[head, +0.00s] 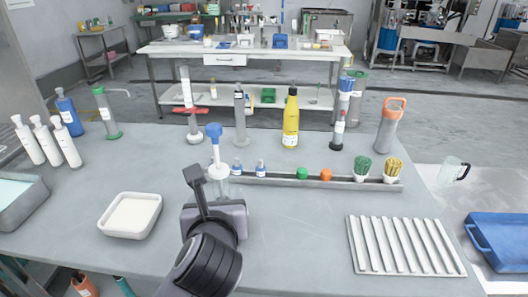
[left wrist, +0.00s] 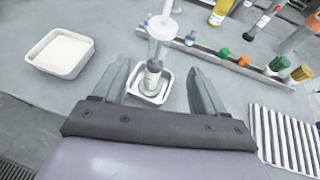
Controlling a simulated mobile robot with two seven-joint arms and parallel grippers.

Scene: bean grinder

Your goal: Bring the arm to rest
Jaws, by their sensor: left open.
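My left gripper (head: 205,178) is over the grey bench, its dark fingers spread. In the left wrist view the open left gripper (left wrist: 162,78) has one finger on each side of a clear, white-topped device (left wrist: 166,28). Its lower part stands at a small white square dish (left wrist: 137,92); contact with the fingers cannot be told. In the head view a clear device with a blue knob (head: 214,132) rises just behind the gripper, its lower part hidden by the gripper. My right gripper is not in view.
A long grey rack (head: 340,183) with small bottles and brushes stands behind and right. A white tray (head: 131,215) is on the left, a ridged white plate (head: 404,245) on the right. A yellow bottle (head: 290,122) stands farther back. Bare bench lies between gripper and plate.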

